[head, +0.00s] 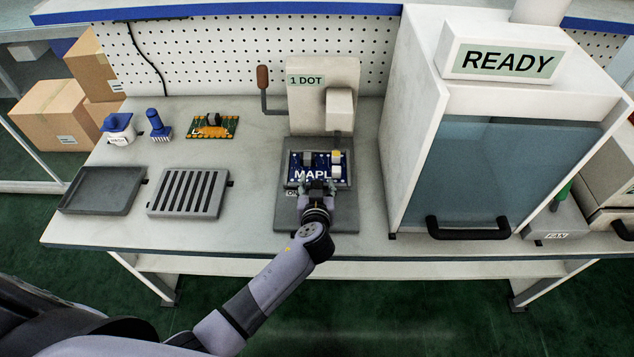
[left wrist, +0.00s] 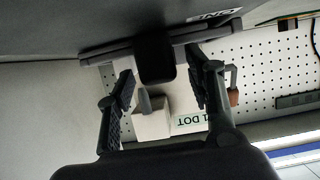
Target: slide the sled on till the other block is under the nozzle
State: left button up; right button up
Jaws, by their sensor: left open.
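The sled (head: 347,184) is a grey plate on the dispenser's base, carrying a blue board (head: 300,172) with white lettering partly readable as "MAPL". My left gripper (head: 318,188) is at the sled's near edge. In the left wrist view its open fingers stand either side of a dark knob (left wrist: 155,58). My right gripper is out of view.
A lever with a brown knob (head: 263,77) is left of the dispenser column (head: 325,75). A slotted rack (head: 188,193), an empty tray (head: 103,189) and a green-gold board (head: 209,127) lie further left. A cabinet with a black handle (head: 468,228) stands right.

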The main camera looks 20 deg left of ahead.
pick_arm(q)
jog(key=shift+w+a+f, duration=0.1)
jog(key=shift+w+f, duration=0.05)
jog(key=shift+w, duration=0.25)
grip_shut()
dwell(0.4)
